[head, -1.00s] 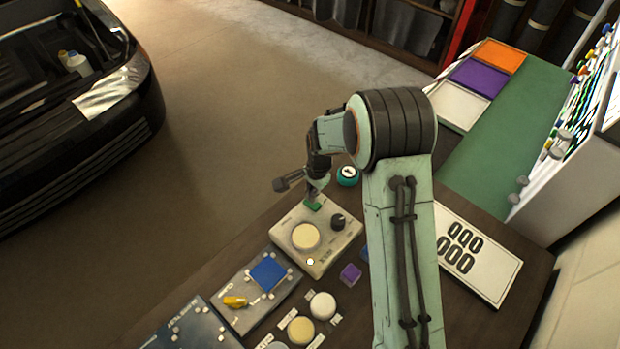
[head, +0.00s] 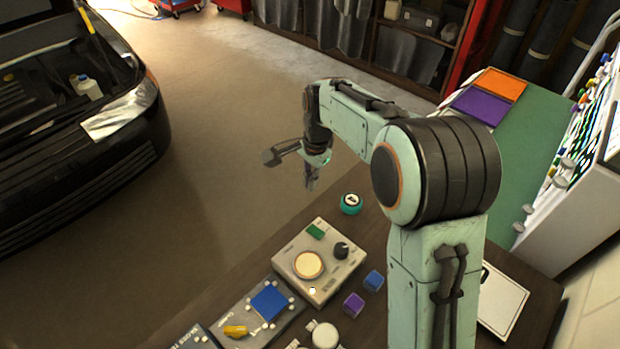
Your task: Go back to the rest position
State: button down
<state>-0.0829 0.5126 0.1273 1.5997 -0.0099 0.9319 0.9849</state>
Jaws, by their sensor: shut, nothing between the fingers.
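My gripper (head: 310,186) is small in the head view. It points down with its fingers together and nothing in them. It hangs above the far left edge of the workbench, apart from the beige control box (head: 291,268) below it. The box has a green button (head: 315,231), a round cream button (head: 309,265) and a black knob (head: 341,250). My arm bends from the right side of the picture toward the gripper and hides part of the bench.
A teal round object (head: 350,203) stands behind the box. A purple cube (head: 353,305) and a blue cube (head: 373,281) lie right of it. A blue-pad panel (head: 243,305) is at front left. A black car (head: 70,130) stands left, with open floor between.

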dwell(0.3)
notch_tip(320, 180, up, 9)
jog(key=s+d+t, duration=0.1)
jog(key=d+t, duration=0.1)
jog(key=s+d+r, duration=0.3)
jog(key=s+r, duration=0.1)
jog(key=s, duration=0.5)
jog(key=s+d+f+n+g, duration=0.1)
jog(key=s+f+n, duration=0.3)
jog(key=s, duration=0.6)
jog(key=s+d+f+n+g, duration=0.1)
jog(key=s+f+n, duration=0.3)
jog(key=s, duration=0.6)
jog(key=shift+d+n+g, duration=0.2)
jog(key=shift+n+g, duration=0.4)
jog(key=shift+n, duration=0.5)
jog(key=shift+w, duration=0.1)
